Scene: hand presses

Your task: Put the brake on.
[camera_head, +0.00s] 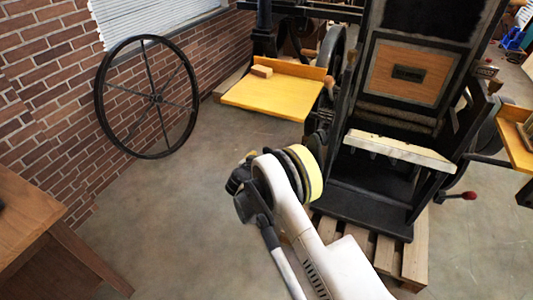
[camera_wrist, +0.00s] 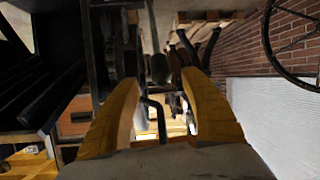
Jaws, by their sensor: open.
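A black hand press (camera_head: 375,185) with a wooden panel stands on a pallet at the right of the head view. A dark lever with a red knob (camera_head: 469,195) sticks out from its right side. A wooden-ended handle (camera_head: 329,81) shows at its left. I cannot tell which part is the brake. My gripper (camera_wrist: 162,88) is open in the wrist view, with yellow fingers spread wide. A bent dark rod (camera_wrist: 158,118) shows between the fingers, apart from them as far as I can see. In the head view my wrist hides the fingers.
A yellow board (camera_head: 265,95) with a small wooden block (camera_head: 262,71) lies left of the press. A large spoked wheel (camera_head: 155,98) leans at the brick wall (camera_head: 50,60). A wooden table (camera_head: 40,225) stands at the lower left. The floor between is clear.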

